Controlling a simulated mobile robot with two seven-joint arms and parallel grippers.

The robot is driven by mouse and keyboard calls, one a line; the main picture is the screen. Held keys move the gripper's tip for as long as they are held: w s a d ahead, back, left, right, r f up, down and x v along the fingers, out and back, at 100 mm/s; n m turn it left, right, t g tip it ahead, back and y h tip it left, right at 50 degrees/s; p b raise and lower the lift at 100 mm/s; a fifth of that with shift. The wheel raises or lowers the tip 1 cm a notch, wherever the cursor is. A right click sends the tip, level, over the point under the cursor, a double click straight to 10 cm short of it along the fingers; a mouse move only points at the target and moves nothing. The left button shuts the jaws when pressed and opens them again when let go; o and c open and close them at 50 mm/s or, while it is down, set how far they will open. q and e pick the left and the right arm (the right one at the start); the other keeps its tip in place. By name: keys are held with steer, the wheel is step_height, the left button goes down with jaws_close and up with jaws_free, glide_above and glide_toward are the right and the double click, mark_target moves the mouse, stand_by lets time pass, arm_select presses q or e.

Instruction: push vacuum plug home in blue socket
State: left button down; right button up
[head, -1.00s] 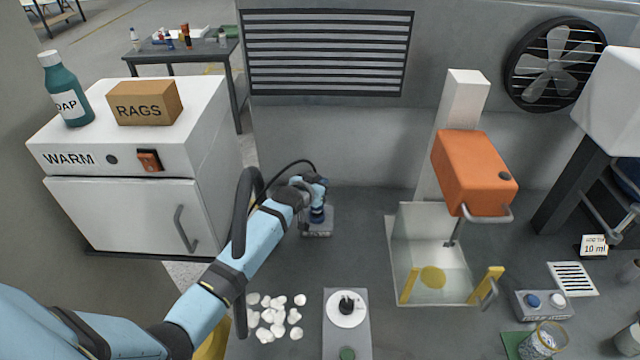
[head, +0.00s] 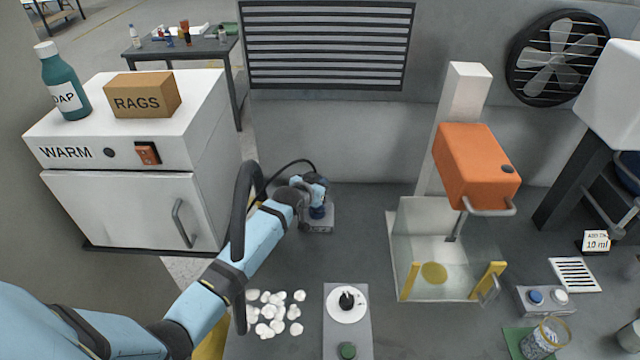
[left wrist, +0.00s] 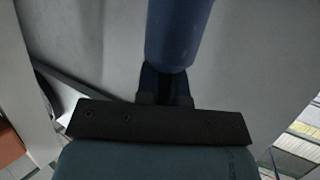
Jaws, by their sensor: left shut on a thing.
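My left gripper (head: 316,203) is at the back of the bench, pointing down over a small grey block (head: 316,226). A blue cylindrical piece (head: 317,213) shows just below the gripper, at the top of the block. In the left wrist view the dark fingers (left wrist: 166,88) are shut on a blue cylinder (left wrist: 180,35), which I take to be the vacuum plug. A thin black hose (head: 290,164) arcs up behind the gripper. The socket opening is hidden, so I cannot tell how deep the plug sits. My right gripper is out of view.
The white WARM cabinet (head: 120,195) stands at left. White pieces (head: 274,312) and a grey plate with a white disc (head: 347,306) lie in front. A clear-walled chamber (head: 436,290) under an orange press head (head: 475,168) stands at right. Bench between block and chamber is clear.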

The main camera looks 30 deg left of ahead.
arm_select(q)
steer(key=shift+f, duration=0.35)
steer(key=shift+f, duration=0.15)
steer(key=c, duration=1.2)
jaws_free()
steer(key=shift+o, duration=0.2)
steer(key=shift+s, duration=0.1)
steer(key=d+b+v, duration=0.1)
steer(key=v, duration=1.2)
steer(key=shift+s+a+r+b, duration=0.3)
steer(key=shift+a+b, duration=0.1)
steer(key=shift+a, duration=0.1)
